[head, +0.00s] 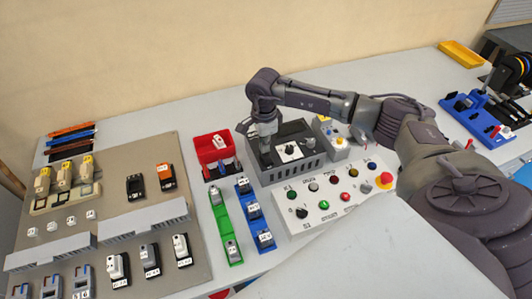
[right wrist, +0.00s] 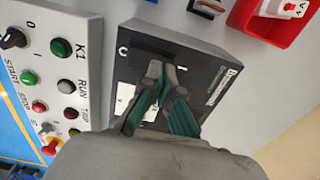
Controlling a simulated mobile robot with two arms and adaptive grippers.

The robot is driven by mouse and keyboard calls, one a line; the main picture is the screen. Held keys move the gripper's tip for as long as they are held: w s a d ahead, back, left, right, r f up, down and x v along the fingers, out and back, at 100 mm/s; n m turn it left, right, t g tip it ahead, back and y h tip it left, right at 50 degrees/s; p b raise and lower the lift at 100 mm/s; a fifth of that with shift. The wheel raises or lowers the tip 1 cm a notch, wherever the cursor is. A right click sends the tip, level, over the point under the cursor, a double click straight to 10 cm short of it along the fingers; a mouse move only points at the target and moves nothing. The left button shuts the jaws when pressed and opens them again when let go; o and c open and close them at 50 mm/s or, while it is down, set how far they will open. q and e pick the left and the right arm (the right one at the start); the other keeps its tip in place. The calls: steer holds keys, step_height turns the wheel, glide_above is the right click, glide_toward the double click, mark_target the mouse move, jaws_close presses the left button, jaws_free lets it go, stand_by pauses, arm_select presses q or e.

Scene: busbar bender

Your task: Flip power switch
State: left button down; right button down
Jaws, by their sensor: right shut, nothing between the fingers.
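A dark grey box (head: 285,152) with a black top panel stands on the table, mid picture in the head view. The right wrist view shows its panel (right wrist: 205,68) close up. My right gripper (head: 265,153) points down over the left part of this panel, its fingers shut and empty. In the right wrist view the fingertips (right wrist: 160,72) are together at the panel, beside a black raised or recessed part (right wrist: 150,51). I cannot tell whether they touch it. The fingers cover part of the panel, and the power switch cannot be clearly made out. My left gripper is out of view.
A white control panel (head: 322,212) with buttons and a red emergency stop (head: 384,181) lies in front of the box. A red bin (head: 213,143) and green (head: 221,222) and blue (head: 250,206) rails are left. A beige board (head: 112,217) with several devices lies farther left.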

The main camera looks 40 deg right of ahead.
steer(key=shift+f+b, duration=0.55)
steer(key=shift+f, duration=0.2)
steer(key=shift+r+p, duration=2)
steer(key=shift+r, duration=1.65)
steer(key=shift+s+f, duration=0.1)
